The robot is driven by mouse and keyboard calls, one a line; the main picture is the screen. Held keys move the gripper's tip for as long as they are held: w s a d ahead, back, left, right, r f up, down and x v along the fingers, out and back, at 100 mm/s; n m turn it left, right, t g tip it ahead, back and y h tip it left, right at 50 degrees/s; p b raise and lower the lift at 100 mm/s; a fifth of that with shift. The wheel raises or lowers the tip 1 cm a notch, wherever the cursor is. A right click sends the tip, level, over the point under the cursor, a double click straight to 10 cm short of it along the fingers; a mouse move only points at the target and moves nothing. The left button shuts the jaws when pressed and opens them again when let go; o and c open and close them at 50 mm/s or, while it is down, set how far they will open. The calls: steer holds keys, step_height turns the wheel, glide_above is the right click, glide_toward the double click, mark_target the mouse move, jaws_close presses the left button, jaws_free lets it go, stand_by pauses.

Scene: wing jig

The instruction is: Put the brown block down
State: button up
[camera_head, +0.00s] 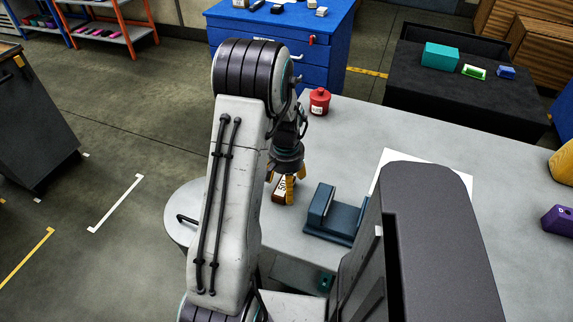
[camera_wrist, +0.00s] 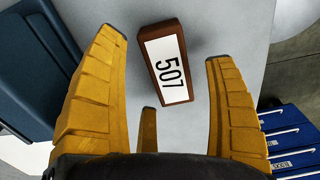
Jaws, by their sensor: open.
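The brown block (camera_wrist: 170,60), with a white label reading 507, is on the grey table in the wrist view. In the head view the brown block (camera_head: 280,189) shows at the table's left part, partly hidden by the fingers. My gripper (camera_wrist: 166,46) is open. Its yellow fingers stand apart on either side of the block, with a clear gap on each side and a third finger below. In the head view my gripper (camera_head: 284,183) points down right at the block. The block appears to rest on the table, not gripped.
A dark blue fixture (camera_head: 336,217) stands just right of the block. A red canister (camera_head: 319,101) is behind it. A large dark grey shape (camera_head: 430,230) covers the front right of the table. The table's left edge is close to the block. Table between canister and fixture is clear.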

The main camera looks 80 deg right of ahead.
mark_target(284, 187)
step_height(284, 187, up, 10)
steer(key=shift+r, duration=0.2)
stand_by(0.3)
steer(key=w+a+r+n+t+h, duration=0.1)
steer(key=w+a+r+n, duration=0.3)
steer(key=w+a, duration=0.5)
steer(key=w+a+r+n, duration=0.4)
steer(key=w+a+n, duration=0.1)
steer(key=w, duration=0.8)
steer(key=a+r+n+t+y, duration=0.1)
steer(key=a+n, duration=1)
steer(key=a, duration=1.4)
steer(key=shift+a+r+n+t, duration=0.25)
steer(key=shift+a+n+t, duration=0.15)
steer(key=shift+t, duration=0.4)
